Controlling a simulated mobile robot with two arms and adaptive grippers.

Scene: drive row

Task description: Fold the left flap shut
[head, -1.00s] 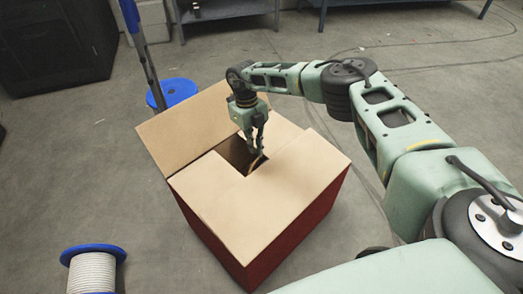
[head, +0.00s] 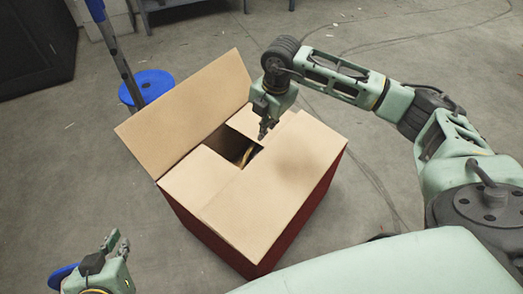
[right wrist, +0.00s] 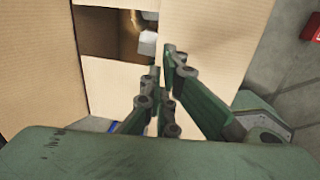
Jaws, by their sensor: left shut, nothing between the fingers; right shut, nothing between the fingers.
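A red box (head: 308,217) with tan cardboard flaps stands on the floor in the middle of the head view. Its left flap (head: 185,108) stands up and leans outward. The right flap (head: 280,170) lies folded in, as do the front flap (head: 197,178) and the back flap (head: 246,121). A dark gap between them shows something yellowish inside. My right gripper (head: 263,137) is shut and empty, pointing down over the box by the gap; its fingers (right wrist: 160,75) also show in the right wrist view. My left gripper (head: 113,242) is shut and empty at the lower left, apart from the box.
A blue round base (head: 148,88) with a pole (head: 118,58) stands behind the left flap. A blue-rimmed spool (head: 62,274) is mostly hidden by my left gripper. A black cabinet (head: 35,45) stands at the upper left. Floor left of the box is clear.

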